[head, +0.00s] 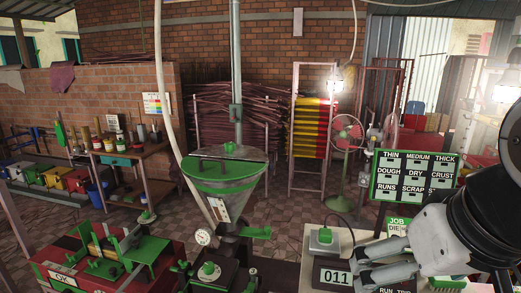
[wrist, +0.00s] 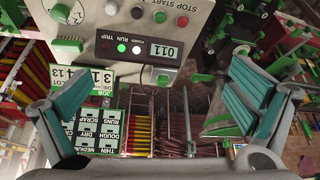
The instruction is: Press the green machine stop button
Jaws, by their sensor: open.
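A control panel (wrist: 200,40) with a 011 readout shows upside down in the wrist view, lettered STOP and START. Which button the task means, I cannot tell. My gripper (head: 364,262) is open and empty, its fingers spread wide in the wrist view (wrist: 140,85), apart from the buttons.
A green-lidded hopper (head: 222,170) stands left of the panel. A green sign board (head: 414,176) is behind my arm. A fan (head: 346,135) and a rack of yellow and red sticks (head: 313,128) stand further back. Tiled floor (head: 285,205) shows between them.

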